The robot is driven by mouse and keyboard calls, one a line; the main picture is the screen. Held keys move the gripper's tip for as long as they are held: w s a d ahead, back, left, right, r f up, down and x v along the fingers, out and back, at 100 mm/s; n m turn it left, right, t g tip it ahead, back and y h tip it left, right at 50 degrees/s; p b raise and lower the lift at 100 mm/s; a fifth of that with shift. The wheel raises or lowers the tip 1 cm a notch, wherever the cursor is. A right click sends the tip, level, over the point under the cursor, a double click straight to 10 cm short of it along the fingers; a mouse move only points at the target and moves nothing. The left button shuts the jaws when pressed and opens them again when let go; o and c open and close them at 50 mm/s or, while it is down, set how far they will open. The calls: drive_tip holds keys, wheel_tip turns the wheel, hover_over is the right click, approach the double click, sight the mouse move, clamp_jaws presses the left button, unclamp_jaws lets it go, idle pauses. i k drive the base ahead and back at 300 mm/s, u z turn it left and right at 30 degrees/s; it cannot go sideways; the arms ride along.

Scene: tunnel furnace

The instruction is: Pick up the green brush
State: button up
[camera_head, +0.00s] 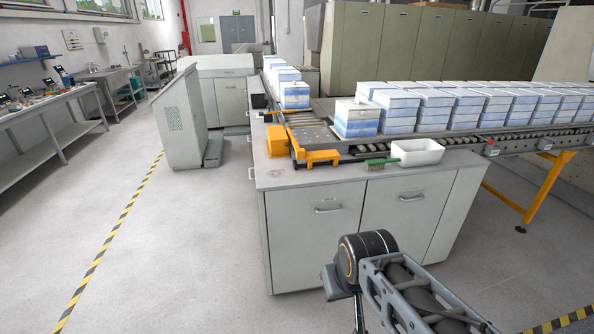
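The green brush (381,162) lies on top of the grey cabinet (318,178), close to its front edge. Green bristles show at its right end, next to a white bin. A thin, darker handle seems to run left from the bristles, along the yellow metal part. My arm enters from the lower right, in front of the cabinet and below the brush. My gripper's fingers do not show in this view.
A white bin (418,152) stands right of the brush. A yellow mechanism (300,146) lies on the left of the cabinet top. Stacks of blue-white boxes (357,120) stand behind on a roller conveyor (470,138). Open floor (190,240) lies left of the cabinet.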

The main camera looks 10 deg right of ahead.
sight(373, 165)
drive_tip(key=z, duration=0.25)
drive_tip(key=i, duration=0.8)
drive_tip(key=z, duration=0.5)
drive_tip(key=i, duration=1.25)
drive_tip(key=z, duration=0.05)
